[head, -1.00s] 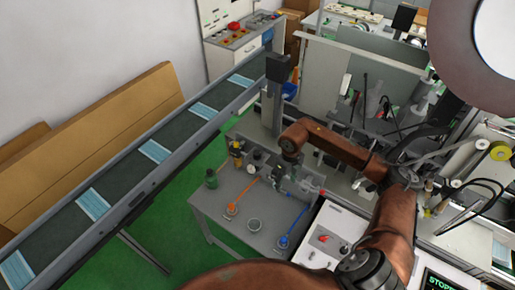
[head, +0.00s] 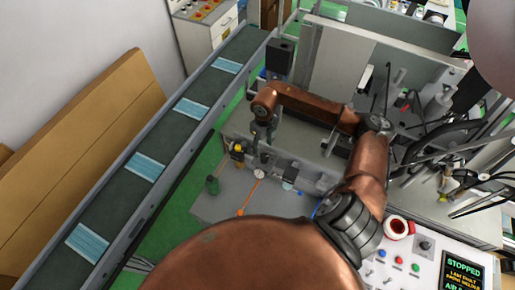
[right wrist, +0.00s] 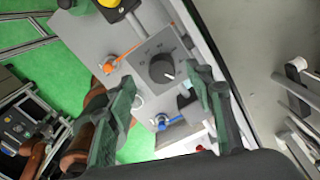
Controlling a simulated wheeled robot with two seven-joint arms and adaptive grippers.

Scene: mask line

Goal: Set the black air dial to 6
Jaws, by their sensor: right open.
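In the right wrist view the black dial (right wrist: 162,68) is a round knob on a grey plate with printed marks around it. Its white pointer line points to the lower right; the numbers are too small to read. My right gripper (right wrist: 165,86) is open, with one green-grey finger on each side of the dial in the picture. I see no contact, and I cannot tell the depth gap. In the head view my right gripper (head: 262,140) hangs at the back of the grey bench; I cannot make out the dial there. My left gripper is not in view.
A blue lever (right wrist: 172,120) is beside the dial plate. A conveyor (head: 112,205) with blue masks runs along the left. A screen (head: 463,272) reads STOPPED.

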